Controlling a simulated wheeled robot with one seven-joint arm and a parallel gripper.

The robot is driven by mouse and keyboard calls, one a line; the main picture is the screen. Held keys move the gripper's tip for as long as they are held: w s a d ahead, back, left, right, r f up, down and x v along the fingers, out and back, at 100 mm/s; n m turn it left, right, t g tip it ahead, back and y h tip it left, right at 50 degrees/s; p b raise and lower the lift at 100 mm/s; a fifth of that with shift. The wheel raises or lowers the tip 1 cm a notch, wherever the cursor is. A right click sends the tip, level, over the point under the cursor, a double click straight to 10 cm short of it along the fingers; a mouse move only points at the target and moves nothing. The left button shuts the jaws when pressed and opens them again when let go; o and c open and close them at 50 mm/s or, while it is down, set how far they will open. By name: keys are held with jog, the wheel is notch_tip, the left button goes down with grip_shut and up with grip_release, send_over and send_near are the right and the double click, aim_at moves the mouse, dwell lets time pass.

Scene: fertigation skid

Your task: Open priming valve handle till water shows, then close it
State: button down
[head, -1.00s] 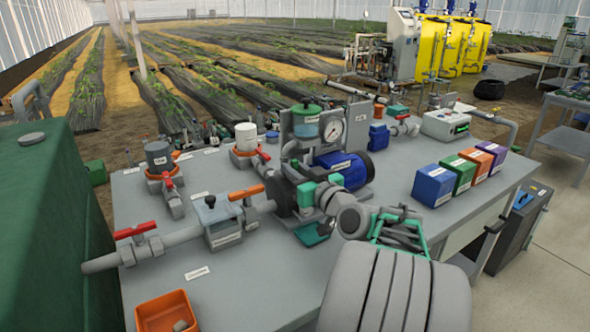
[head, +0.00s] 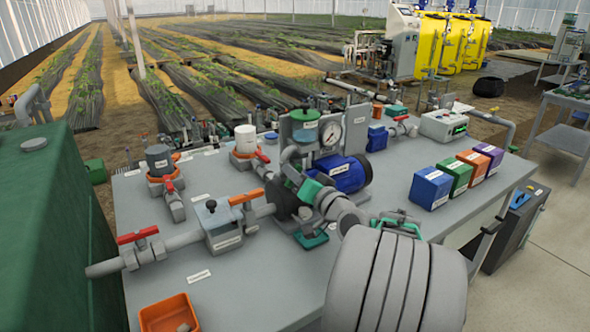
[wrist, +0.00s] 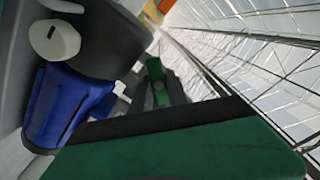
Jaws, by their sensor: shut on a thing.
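My gripper (head: 312,190) is at the pump on the bench, its teal jaws tilted beside the upright pipe. It is shut on the priming valve handle, a small green part (head: 292,173) mostly hidden by the jaws and pipe. In the wrist view, one large green jaw (wrist: 180,150) fills the bottom, and the grip itself is hidden. A sight cup (head: 306,132) with a green lid and a bluish tint stands above the pump; its water level is too small to read. The blue pump motor (head: 343,174) is right of my gripper and also shows in the wrist view (wrist: 62,108).
A pressure gauge (head: 331,131) stands beside the cup. Orange-red valve levers (head: 138,235) and a filter block (head: 218,228) are on the left pipework. An orange bin (head: 168,312) is at the front. Several coloured boxes (head: 431,187) stand right.

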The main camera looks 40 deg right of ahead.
jog(key=m+p, duration=0.4)
jog(key=m, duration=0.1)
jog(key=shift+d+r+m, duration=0.1)
jog(key=shift+m, duration=0.2)
jog(key=m+p, duration=0.2)
jog(key=m, duration=0.1)
jog(key=shift+f+m+p, duration=0.35)
jog(key=shift+m+p, duration=0.65)
jog(key=shift+m, duration=0.1)
jog(key=c, duration=1.4)
grip_release()
jog(key=shift+o, duration=0.2)
jog(key=shift+s, duration=0.1)
jog(key=s, duration=0.7)
jog(key=shift+s+a, duration=0.2)
jog(key=shift+s, duration=0.1)
